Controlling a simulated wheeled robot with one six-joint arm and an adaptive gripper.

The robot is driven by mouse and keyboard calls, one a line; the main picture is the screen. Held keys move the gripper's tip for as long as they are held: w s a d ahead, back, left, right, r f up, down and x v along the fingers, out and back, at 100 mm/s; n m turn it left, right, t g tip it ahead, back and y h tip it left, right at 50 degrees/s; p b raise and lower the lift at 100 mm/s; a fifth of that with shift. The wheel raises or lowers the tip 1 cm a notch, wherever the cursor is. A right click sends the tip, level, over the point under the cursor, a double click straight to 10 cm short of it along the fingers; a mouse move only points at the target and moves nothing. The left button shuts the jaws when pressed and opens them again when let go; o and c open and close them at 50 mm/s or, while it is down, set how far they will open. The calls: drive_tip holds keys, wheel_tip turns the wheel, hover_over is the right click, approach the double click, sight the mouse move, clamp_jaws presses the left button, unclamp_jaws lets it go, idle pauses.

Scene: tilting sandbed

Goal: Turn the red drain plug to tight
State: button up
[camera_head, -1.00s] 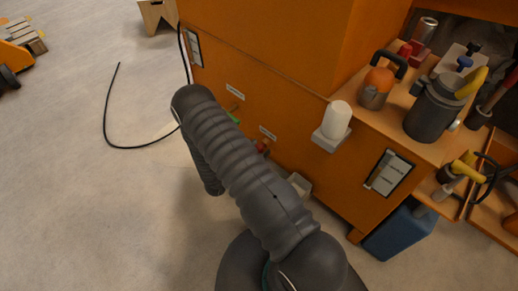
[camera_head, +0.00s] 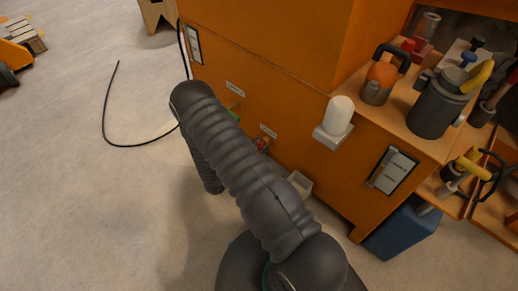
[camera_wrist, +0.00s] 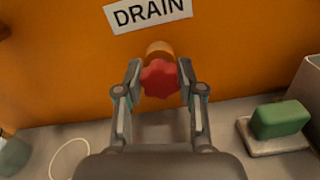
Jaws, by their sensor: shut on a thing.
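The red drain plug (camera_wrist: 160,79) is a lobed knob on a short orange stub on the orange cabinet wall (camera_wrist: 60,60), below a white label (camera_wrist: 148,12) reading DRAIN. In the wrist view my gripper (camera_wrist: 160,82) has one finger on each side of the plug and is shut on it. In the head view the plug (camera_head: 262,144) shows as a small red spot beside my arm. My gripper is hidden behind my arm there. No mark showing how tight the plug is can be made out.
A green block (camera_wrist: 279,119) lies on a pale pad at the right of the wrist view. A pale open box (camera_head: 299,184) stands below the plug. A white cup-like holder (camera_head: 336,118) juts from the cabinet. A black cable (camera_head: 108,110) lies on the floor at left.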

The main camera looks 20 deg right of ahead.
drive_tip(key=m+b, duration=0.3)
drive_tip(key=m, duration=0.1)
drive_tip(key=shift+f, duration=0.15)
drive_tip(key=shift+m+b, duration=1.3)
drive_tip(key=shift+m, duration=0.2)
drive_tip(key=shift+r, duration=0.2)
drive_tip(key=o, duration=1.2)
drive_tip(key=shift+d, duration=0.1)
drive_tip(key=shift+c, duration=0.2)
drive_tip(key=shift+a, duration=0.2)
drive_tip(key=shift+a, duration=0.3)
drive_tip(key=v, duration=1.1)
